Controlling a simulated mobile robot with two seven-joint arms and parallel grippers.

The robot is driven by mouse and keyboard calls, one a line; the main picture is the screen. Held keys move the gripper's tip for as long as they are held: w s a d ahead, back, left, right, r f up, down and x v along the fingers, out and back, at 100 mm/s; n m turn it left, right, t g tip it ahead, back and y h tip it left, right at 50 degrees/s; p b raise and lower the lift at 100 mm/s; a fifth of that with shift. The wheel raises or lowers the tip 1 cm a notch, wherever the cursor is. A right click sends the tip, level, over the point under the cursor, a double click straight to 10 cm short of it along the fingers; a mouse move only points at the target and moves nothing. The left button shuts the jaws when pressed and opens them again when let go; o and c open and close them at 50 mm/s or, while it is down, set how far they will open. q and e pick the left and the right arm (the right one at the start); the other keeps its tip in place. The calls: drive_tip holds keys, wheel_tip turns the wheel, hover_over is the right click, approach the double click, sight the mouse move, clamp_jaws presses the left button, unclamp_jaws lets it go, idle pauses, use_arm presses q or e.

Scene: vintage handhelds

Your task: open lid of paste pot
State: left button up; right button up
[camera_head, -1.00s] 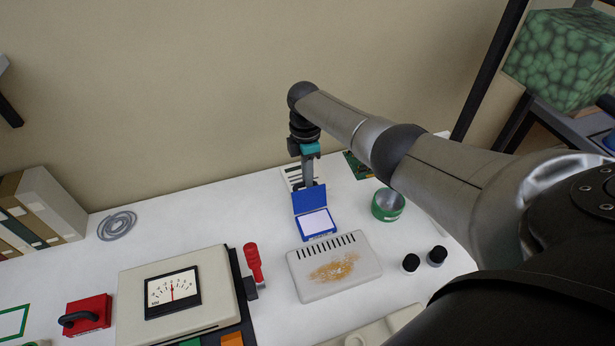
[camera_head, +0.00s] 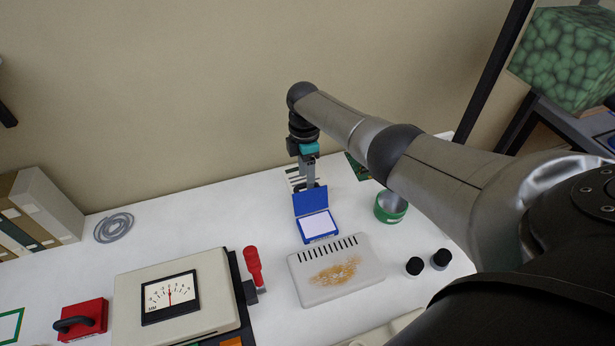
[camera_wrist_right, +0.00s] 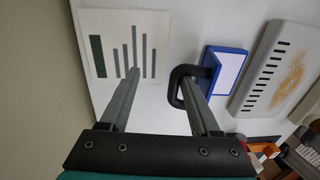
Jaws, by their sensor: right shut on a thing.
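The paste pot appears to be the small blue box (camera_head: 318,238) with a white inside, on the white table. Its blue lid (camera_head: 310,202) stands raised at the back edge, so the box is open. In the right wrist view, a black loop handle (camera_wrist_right: 173,88) sticks out from the lid's back. My right gripper (camera_head: 309,186) is behind the lid, its tips partly hidden by it. My left gripper is not in view.
A grey slotted case (camera_head: 335,270) lies in front of the blue box. A green round pot (camera_head: 390,207) and two black knobs (camera_head: 428,263) are on the right. A meter (camera_head: 170,298) and a red-handled tool (camera_head: 253,265) are on the left. A striped sheet (camera_wrist_right: 125,45) lies behind.

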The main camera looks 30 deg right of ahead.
drive_tip(key=shift+o, duration=0.4)
drive_tip(key=shift+d+f, duration=0.1)
drive_tip(key=shift+d, duration=0.25)
drive_tip(key=shift+s, duration=0.1)
wheel_tip(320, 180, up, 15)
drive_tip(key=w+p, duration=0.1)
drive_tip(key=p, duration=0.3)
drive_tip(key=shift+a+r, duration=0.15)
drive_tip(key=shift+r, duration=0.05)
drive_tip(key=shift+w, duration=0.1)
